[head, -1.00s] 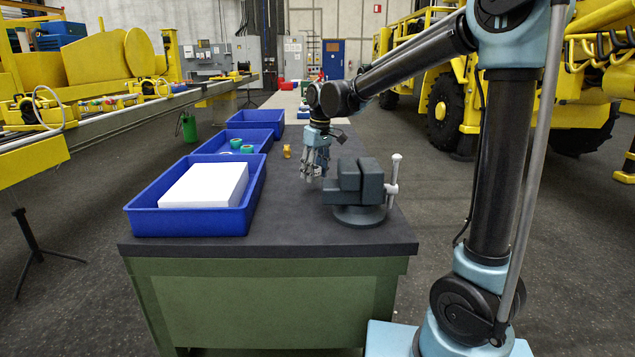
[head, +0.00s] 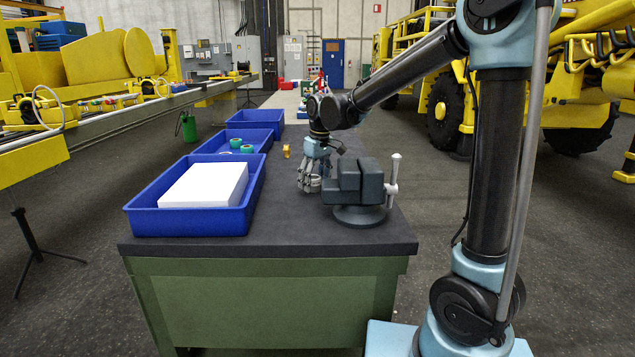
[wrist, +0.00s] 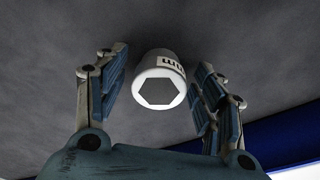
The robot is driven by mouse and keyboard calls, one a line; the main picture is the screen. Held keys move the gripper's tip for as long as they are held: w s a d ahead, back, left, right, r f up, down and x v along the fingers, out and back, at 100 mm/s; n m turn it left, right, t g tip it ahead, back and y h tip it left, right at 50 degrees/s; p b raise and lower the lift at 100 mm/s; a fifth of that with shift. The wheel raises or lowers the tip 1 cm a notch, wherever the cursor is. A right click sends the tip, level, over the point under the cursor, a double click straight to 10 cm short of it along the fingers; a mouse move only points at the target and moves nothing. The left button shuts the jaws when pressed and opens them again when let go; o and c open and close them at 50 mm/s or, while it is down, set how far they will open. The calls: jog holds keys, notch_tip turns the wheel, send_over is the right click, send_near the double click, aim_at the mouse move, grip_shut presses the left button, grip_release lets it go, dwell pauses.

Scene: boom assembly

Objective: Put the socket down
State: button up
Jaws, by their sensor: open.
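The socket (wrist: 160,80) is a pale metal cylinder with a dark hexagonal opening and black lettering on its side. In the wrist view it lies between the two fingers of my gripper (wrist: 158,70), with a visible gap on each side. My gripper is open around it, low over the dark bench top. In the head view my gripper (head: 308,186) is just left of the vise, and the socket (head: 315,184) shows small and grey at its fingertips. Whether its far end touches the bench is hard to tell.
The grey vise (head: 357,188) stands close on the right. A blue bin (head: 190,222) with a white block (head: 205,185) is on the left, with more blue bins behind it. A small yellow object (head: 286,151) stands beyond. The front of the bench top (head: 285,230) is clear.

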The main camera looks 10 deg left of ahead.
aim_at(318, 179)
jog(key=shift+r, duration=0.1)
notch_tip(318, 179, up, 12)
jog(key=d, duration=0.1)
jog(key=shift+s+d, duration=0.3)
jog(key=shift+s, duration=0.15)
jog(key=d+f+m+t, duration=0.2)
jog(key=d+m, duration=0.3)
jog(key=d, duration=1.3)
jog(key=s+d+f+m+t+h, duration=0.1)
jog(key=s+d+f+m+t, duration=0.15)
jog(key=d, duration=0.65)
jog(key=s+d+f+m+t, duration=0.1)
jog(key=s+d+f+m, duration=0.25)
jog(key=d, duration=0.55)
jog(key=s+d+f+g, duration=0.2)
jog(key=s+f, duration=0.5)
jog(key=s, duration=0.1)
jog(key=s+d+f+g, duration=0.2)
jog(key=s+f, duration=0.4)
jog(key=s, duration=0.2)
jog(key=shift+s+f+m+h, duration=0.3)
jog(key=shift+f, duration=0.1)
